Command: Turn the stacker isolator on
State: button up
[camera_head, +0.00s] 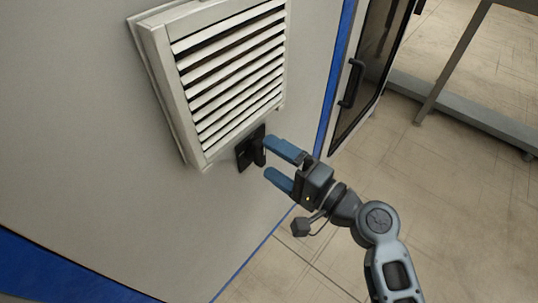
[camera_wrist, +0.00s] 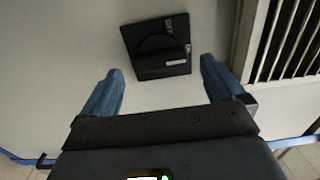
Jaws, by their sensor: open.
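The isolator (camera_head: 243,152) is a small black switch plate with a protruding dark handle, on a pale wall panel just below a louvred vent. In the wrist view the isolator (camera_wrist: 150,65) shows a dark rounded knob (camera_wrist: 157,43), pale lettering that seems to read OFF, a small pale mark and a white label strip. My gripper (camera_head: 268,158) is open and empty, its blue fingers pointing at the switch from the right. In the wrist view my gripper (camera_wrist: 161,70) has its fingers spread below the plate, either side of it. They appear apart from the knob.
The white louvred vent (camera_head: 225,70) juts from the wall directly above the switch; it also shows at right in the wrist view (camera_wrist: 290,35). A glazed door with a dark handle (camera_head: 351,83) stands to the right.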

jog(key=v, duration=0.5)
jog(key=shift+s+d, duration=0.15)
jog(key=shift+d, duration=0.05)
dwell(0.5)
jog(key=s+d+f+t+h, duration=0.1)
jog(key=s+d+f+h, duration=0.55)
jog(key=s+f, duration=0.2)
jog(key=s+d+n+h, duration=0.2)
jog(key=s+d+h, duration=0.3)
jog(key=s+d, duration=0.5)
jog(key=s+r+n+t+h, duration=0.3)
jog(key=s+r+n, duration=0.3)
jog(key=s+r, duration=0.8)
notch_tip(320, 180, up, 13)
jog(key=p, duration=1.3)
jog(key=shift+s+p, duration=0.25)
jog(key=shift+p, duration=0.05)
